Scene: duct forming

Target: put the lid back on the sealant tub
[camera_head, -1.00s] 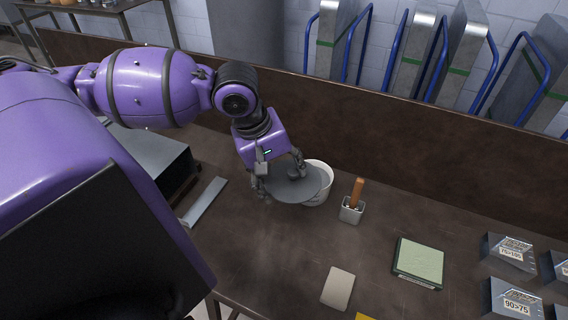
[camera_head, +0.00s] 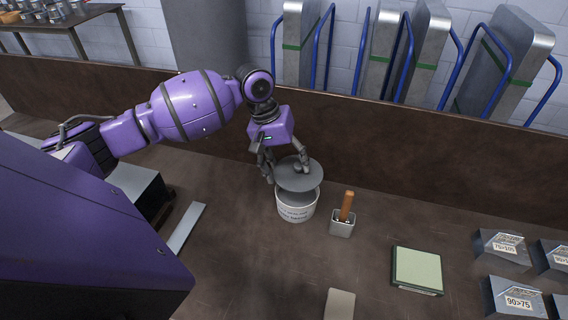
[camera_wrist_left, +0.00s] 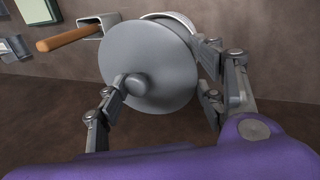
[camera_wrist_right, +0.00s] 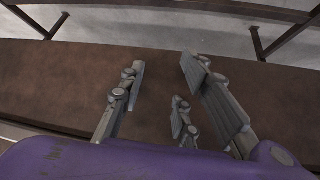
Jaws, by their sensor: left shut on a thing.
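The lid (camera_head: 299,175) is a round grey disc with a knob. My left gripper (camera_head: 285,166) is shut on it and holds it above the sealant tub (camera_head: 296,210). The tub is white with dark print and stands upright on the bench. A gap shows between lid and rim, and the tub's inside is partly visible under the lid. In the left wrist view, the lid (camera_wrist_left: 160,60) hides most of the tub, whose pale rim (camera_wrist_left: 180,22) shows behind it. My right gripper (camera_wrist_right: 165,95) is open and empty in the right wrist view.
A square metal holder (camera_head: 342,228) with a wooden-handled tool (camera_head: 347,203) stands close right of the tub. A green pad (camera_head: 417,270) and labelled metal blocks (camera_head: 503,250) lie farther right. A metal strip (camera_head: 187,227) lies left.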

